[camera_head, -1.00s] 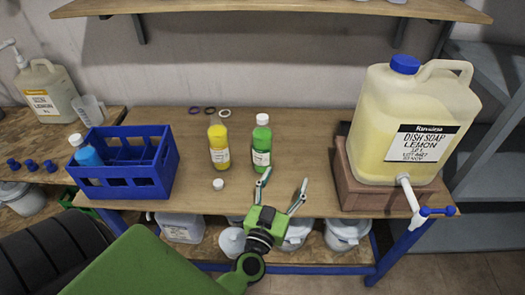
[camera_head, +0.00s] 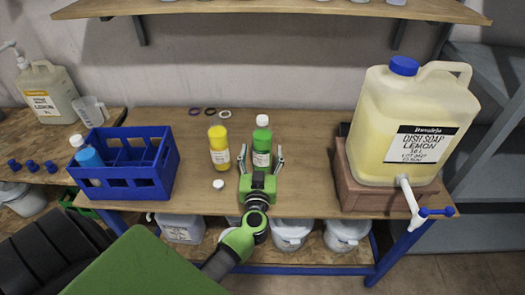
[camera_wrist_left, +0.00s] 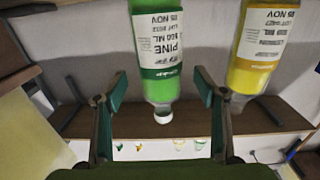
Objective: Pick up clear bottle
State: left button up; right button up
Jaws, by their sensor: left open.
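A bottle of green liquid (camera_head: 262,140) with a white cap and white label stands upright on the wooden table. My left gripper (camera_head: 260,157) is open, with a finger at each side of the green bottle's lower part. In the left wrist view the green bottle (camera_wrist_left: 157,45) appears inverted between the open fingers, and the yellow bottle (camera_wrist_left: 262,45) is to the right. I cannot tell whether the fingers touch the green bottle. My right gripper is not in view.
A large soap jug (camera_head: 412,120) sits on a brown stand (camera_head: 375,195) at the right. A small white cap (camera_head: 218,184) lies before the yellow bottle. Several rings (camera_head: 209,111) lie at the back.

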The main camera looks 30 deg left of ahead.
pick_arm(q)
jog(key=x, duration=0.4)
jog(key=shift+w+a+f, duration=0.1)
jog(key=shift+w+a, duration=0.05)
jog(key=c, duration=1.6)
jog(key=shift+c, duration=0.7)
